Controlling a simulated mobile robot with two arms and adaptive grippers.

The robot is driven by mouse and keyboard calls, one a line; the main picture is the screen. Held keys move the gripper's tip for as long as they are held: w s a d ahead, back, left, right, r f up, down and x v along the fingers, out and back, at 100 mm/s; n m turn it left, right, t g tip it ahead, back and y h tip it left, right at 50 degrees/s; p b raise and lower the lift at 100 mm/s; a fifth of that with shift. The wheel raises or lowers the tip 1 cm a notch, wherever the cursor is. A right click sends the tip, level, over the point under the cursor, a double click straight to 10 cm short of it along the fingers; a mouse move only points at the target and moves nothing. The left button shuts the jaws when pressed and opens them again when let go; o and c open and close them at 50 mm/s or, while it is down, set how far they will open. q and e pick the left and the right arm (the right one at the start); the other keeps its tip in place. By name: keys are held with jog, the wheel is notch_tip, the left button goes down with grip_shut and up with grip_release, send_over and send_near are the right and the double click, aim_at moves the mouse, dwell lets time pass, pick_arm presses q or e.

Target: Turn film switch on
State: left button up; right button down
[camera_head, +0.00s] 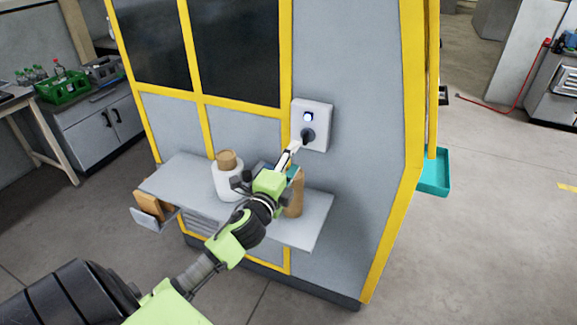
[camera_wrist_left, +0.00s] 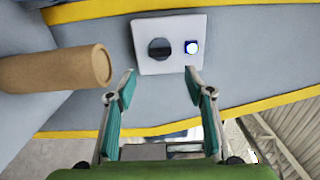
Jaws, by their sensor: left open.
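The film switch is a black rotary knob (camera_wrist_left: 159,48) on a light grey control box (camera_head: 325,112) fixed to the machine's grey side panel. A lit blue-white light (camera_head: 308,117) sits above the knob in the head view and beside it in the left wrist view (camera_wrist_left: 192,47). My left gripper (camera_head: 298,146) is at the box, close to the knob. In the left wrist view my left gripper (camera_wrist_left: 161,82) is open, its teal-padded fingers spread with the box ahead between them. I cannot tell whether it touches the knob. My right gripper is not in view.
A grey shelf (camera_head: 312,222) below the box holds a white roll (camera_head: 228,181) and a brown cardboard tube (camera_head: 294,196), which is close under my left gripper. A brown tube (camera_wrist_left: 60,68) also shows at left in the wrist view. Yellow frame bars (camera_head: 408,130) edge the machine.

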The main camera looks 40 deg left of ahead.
pick_arm(q)
jog(key=shift+v, duration=1.55)
jog(key=s+d+f+n+g, duration=0.4)
jog(key=s+f+n, duration=0.1)
jog(key=s+f, duration=0.25)
jog(key=s+d+f+n+g, duration=0.4)
jog(key=s+f+n, duration=0.1)
jog(key=s+f, duration=0.25)
jog(key=s+d+f+n+g+h, duration=0.2)
jog(key=s+d+g, duration=0.1)
jog(key=s+d, duration=0.4)
jog(key=s+d+f+n+g+h, duration=0.2)
jog(key=s+d+f+g, duration=0.15)
jog(key=s, duration=0.45)
notch_tip(320, 180, down, 26)
jog(key=s, duration=0.2)
jog(key=s+a+f+m+g, duration=0.1)
jog(key=s+a+f+g, duration=0.1)
jog(key=s+f, duration=1.4)
jog(key=shift+s+a, duration=0.25)
jog(key=shift+s, duration=0.2)
